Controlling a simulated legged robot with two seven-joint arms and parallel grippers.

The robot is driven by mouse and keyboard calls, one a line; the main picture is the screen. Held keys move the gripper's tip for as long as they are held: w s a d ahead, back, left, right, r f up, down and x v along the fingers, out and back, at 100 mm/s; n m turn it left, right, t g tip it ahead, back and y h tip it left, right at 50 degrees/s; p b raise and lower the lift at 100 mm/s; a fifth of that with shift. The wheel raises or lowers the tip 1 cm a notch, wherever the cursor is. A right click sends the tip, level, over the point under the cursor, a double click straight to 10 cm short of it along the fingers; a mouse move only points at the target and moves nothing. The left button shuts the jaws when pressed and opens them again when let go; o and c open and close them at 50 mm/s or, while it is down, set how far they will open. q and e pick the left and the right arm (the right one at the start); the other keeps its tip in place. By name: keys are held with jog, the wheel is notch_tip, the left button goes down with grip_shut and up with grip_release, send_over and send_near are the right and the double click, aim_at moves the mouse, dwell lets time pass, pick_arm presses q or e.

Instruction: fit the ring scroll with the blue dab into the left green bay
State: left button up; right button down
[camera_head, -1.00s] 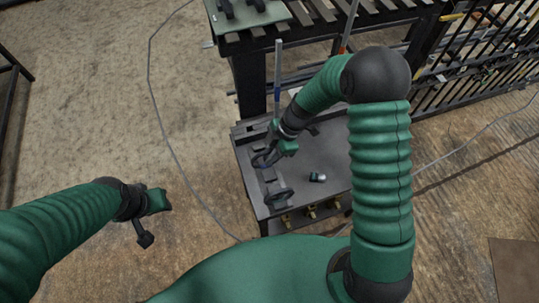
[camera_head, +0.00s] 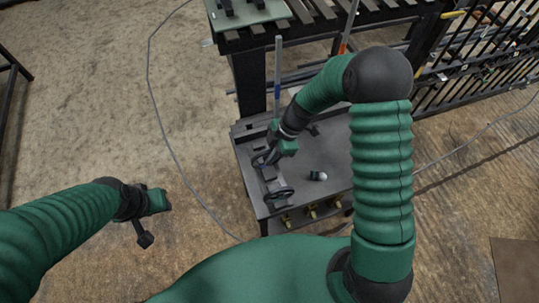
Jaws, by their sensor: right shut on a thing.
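My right gripper (camera_head: 270,157) is low over the left part of the dark bench top (camera_head: 325,160). It is shut on a dark ring-shaped piece (camera_head: 261,162), partly hidden by the jaws. I cannot make out a blue dab on that piece. A second dark ring piece (camera_head: 281,194) stands on the bench just in front. My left gripper (camera_head: 144,236) hangs over the floor at the left, away from the bench, and I cannot tell its jaws. A green plate (camera_head: 268,15) with dark pieces lies at the top; I cannot tell any left green bay.
A small dark-and-white object (camera_head: 318,176) lies on the bench. A grey rod with a blue band (camera_head: 277,88) stands behind the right gripper. A black slatted rack (camera_head: 320,30) and a barred gate (camera_head: 470,75) are beyond. Brass-coloured parts (camera_head: 311,212) sit at the bench front.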

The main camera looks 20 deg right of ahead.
jog(key=shift+f+b, duration=0.5)
jog(key=shift+f, duration=0.05)
jog(key=c, duration=1.4)
grip_release()
jog(key=p+v, duration=0.2)
jog(key=v, duration=1.5)
jog(key=s+r+m+t+h+p, duration=0.2)
jog(key=s+r+m+h+p, duration=0.2)
jog(key=s+m, duration=0.7)
jog(key=m+p, duration=0.2)
jog(key=m, duration=0.5)
jog(key=shift+s+a+r+t+h, duration=0.2)
jog(key=shift+s+t+h, duration=0.1)
jog(key=shift+s+t, duration=0.1)
